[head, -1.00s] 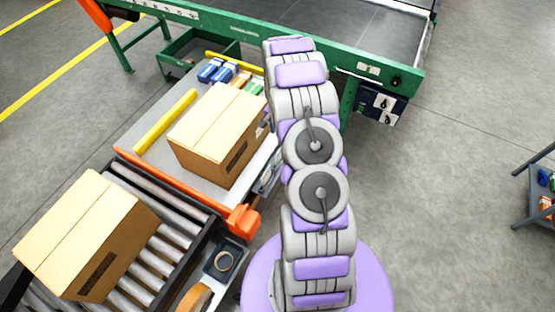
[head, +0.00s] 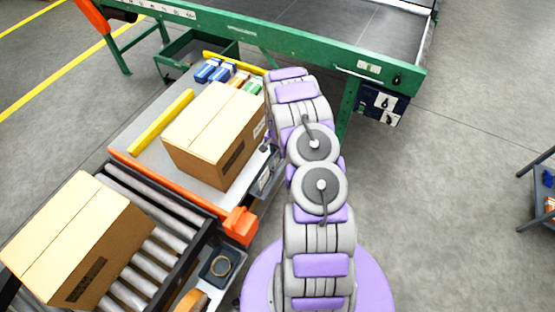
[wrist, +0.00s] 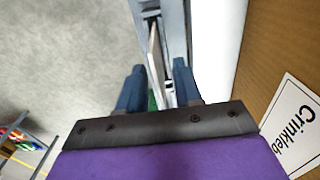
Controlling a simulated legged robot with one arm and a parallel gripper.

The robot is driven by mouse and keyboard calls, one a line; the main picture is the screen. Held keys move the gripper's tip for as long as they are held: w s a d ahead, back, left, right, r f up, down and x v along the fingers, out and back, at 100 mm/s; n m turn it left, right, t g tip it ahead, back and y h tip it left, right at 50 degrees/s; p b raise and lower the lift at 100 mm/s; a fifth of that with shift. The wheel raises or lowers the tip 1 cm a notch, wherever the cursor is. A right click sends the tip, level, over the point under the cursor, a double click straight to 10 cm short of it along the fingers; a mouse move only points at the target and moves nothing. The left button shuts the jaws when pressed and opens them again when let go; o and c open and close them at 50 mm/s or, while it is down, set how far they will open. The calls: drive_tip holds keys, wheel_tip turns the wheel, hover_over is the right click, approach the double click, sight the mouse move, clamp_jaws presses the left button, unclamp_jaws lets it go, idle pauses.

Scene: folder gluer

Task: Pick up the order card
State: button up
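In the wrist view, a thin pale upright sheet (wrist: 155,62), apparently the order card seen nearly edge-on, stands in a narrow grey holder (wrist: 173,28) on the table's side. My gripper (wrist: 158,78) is open, with its two blue fingers on either side of the sheet's lower end in the picture. I cannot tell whether either finger touches it. In the head view, a small pale panel (head: 264,179) shows on the table's right side, partly beside my arm. My gripper is hidden there behind my arm.
A carton (head: 215,135) stands on the grey table (head: 132,122), near several small boxes (head: 222,74); its "Crinkleb" label (wrist: 293,125) is close right of my gripper. Another carton (head: 75,240) sits on rollers (head: 160,215). A green conveyor (head: 300,42) is behind.

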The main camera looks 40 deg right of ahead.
drive_tip(key=shift+d+f, duration=0.25)
drive_tip(key=shift+f, duration=0.65)
drive_tip(key=shift+a+r, duration=0.15)
drive_tip(key=shift+a, duration=0.25)
drive_tip(key=c, duration=0.6)
drive_tip(key=shift+d, duration=0.15)
clamp_jaws()
